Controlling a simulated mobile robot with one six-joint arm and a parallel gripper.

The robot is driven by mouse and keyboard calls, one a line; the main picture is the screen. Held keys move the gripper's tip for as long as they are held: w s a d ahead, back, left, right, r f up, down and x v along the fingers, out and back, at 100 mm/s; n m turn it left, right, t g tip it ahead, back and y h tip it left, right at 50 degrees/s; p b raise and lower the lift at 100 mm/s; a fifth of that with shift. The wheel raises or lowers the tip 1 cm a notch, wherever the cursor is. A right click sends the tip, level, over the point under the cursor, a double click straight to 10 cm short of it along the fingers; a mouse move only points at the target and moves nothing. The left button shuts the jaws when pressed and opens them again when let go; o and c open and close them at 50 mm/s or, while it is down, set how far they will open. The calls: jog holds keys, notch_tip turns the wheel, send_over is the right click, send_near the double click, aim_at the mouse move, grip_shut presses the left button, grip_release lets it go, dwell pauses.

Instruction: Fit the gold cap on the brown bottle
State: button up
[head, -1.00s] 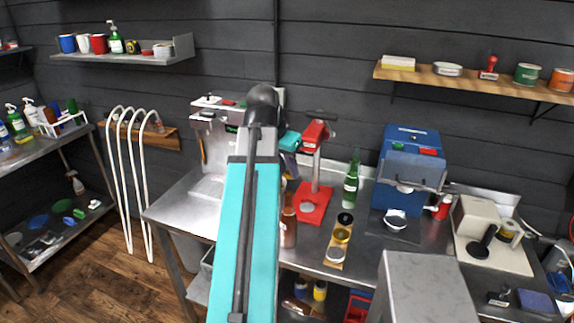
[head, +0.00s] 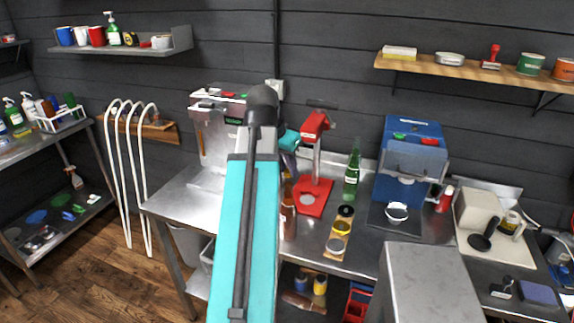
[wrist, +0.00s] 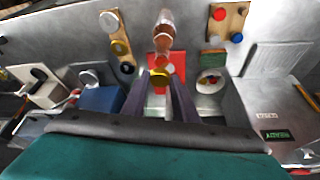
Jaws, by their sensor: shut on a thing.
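The brown bottle (head: 288,217) stands upright on the steel bench, just right of my teal arm in the head view. In the wrist view the bottle (wrist: 163,30) extends away from the fingertips at top centre. My gripper (wrist: 161,82) is shut on the gold cap (wrist: 160,74), which shows between the dark fingertips, close to the bottle's mouth end. I cannot tell whether cap and bottle touch. In the head view the purple fingers (head: 289,165) are partly hidden by my arm, above the bottle; the cap is not clear there.
A red press (head: 313,190) stands right behind the bottle. A wooden strip (head: 334,256) with round caps or lids lies to its right. A green bottle (head: 352,175) and a blue machine (head: 408,165) stand farther right. A grey box (head: 425,280) is in the front.

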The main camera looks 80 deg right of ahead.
aim_at(286, 176)
jog(key=shift+f+b, duration=0.5)
jog(key=shift+f, duration=0.4)
jog(key=shift+w+f, duration=0.1)
jog(key=shift+f, duration=0.3)
dwell(0.4)
jog(key=shift+f+p, duration=0.5)
jog(key=shift+f, duration=0.2)
dwell(2.8)
jog(key=o, duration=1.1)
jog(key=shift+c, duration=0.2)
jog(key=shift+o, duration=0.4)
jog(key=o, duration=0.5)
jog(key=shift+r, duration=0.1)
jog(key=shift+r+p, duration=2.65)
jog(key=shift+r, duration=0.75)
